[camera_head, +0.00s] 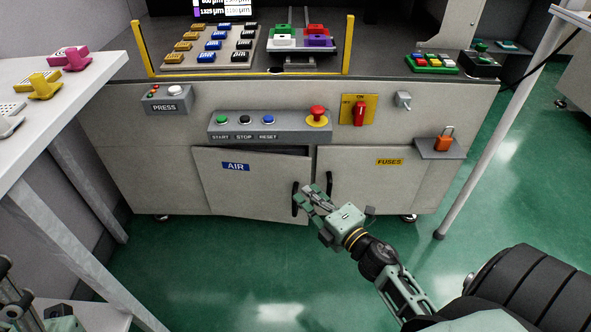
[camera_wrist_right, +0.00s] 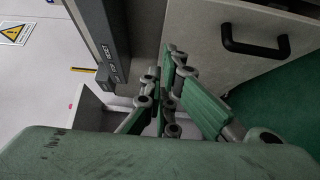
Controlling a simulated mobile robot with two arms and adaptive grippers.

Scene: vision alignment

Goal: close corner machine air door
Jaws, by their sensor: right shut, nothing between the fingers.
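The AIR door (camera_head: 250,184) is the left door of the grey machine cabinet. It stands ajar, with a dark gap along its top. Its black handle (camera_head: 295,200) is at its right edge. My right gripper (camera_head: 312,193) is shut and empty, close to this handle; I cannot tell if they touch. In the right wrist view, the gripper's green fingers (camera_wrist_right: 172,88) are beside a door panel with a black handle (camera_wrist_right: 255,42). My left gripper (camera_head: 20,300) is partly in view at the lower left corner; its jaws are unclear.
The FUSES door (camera_head: 385,185) is flush at the right. A button panel (camera_head: 270,127) juts out above the doors. A white table (camera_head: 60,130) stands at the left. Green floor in front is clear.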

